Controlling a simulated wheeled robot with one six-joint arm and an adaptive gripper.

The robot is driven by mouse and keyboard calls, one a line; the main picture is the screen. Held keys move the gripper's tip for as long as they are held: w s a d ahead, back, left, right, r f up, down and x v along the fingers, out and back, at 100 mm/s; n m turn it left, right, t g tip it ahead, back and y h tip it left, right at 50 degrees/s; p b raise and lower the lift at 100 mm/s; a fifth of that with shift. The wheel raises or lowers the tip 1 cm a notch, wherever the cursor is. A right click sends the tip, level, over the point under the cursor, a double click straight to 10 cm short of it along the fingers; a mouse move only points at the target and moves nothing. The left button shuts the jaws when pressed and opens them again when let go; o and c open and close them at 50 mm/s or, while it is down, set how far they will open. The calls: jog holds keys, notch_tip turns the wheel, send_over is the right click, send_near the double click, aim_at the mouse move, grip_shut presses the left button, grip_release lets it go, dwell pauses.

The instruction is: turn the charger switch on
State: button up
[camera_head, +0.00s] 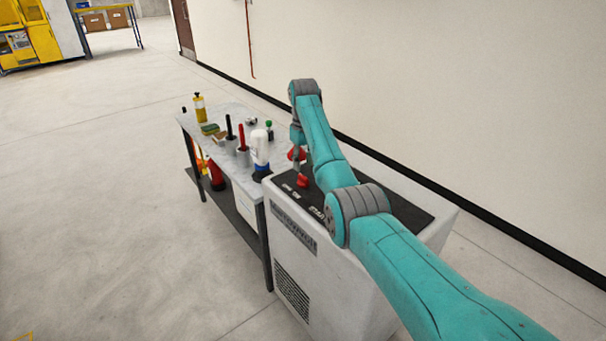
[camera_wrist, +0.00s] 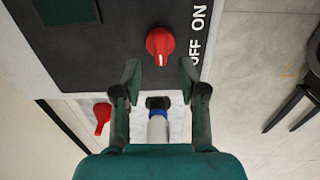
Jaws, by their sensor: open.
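The charger (camera_head: 290,262) is a pale box with a dark top panel, standing at the right end of the workbench. Its red rotary switch (camera_wrist: 160,44) sits on the dark panel beside the white words OFF and ON in the wrist view; the O of OFF is partly hidden. The knob's pale mark points down in that view, toward my gripper. In the head view the red switch (camera_head: 302,181) shows below my wrist. My gripper (camera_wrist: 160,72) is open, with one finger on each side just short of the knob, and nothing is between the fingers.
Another red object (camera_wrist: 102,118) lies left of my gripper in the wrist view. A wall stands behind; open floor lies left.

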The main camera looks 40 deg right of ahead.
aim_at(303, 176)
jog(key=shift+f, duration=2.6)
grip_shut()
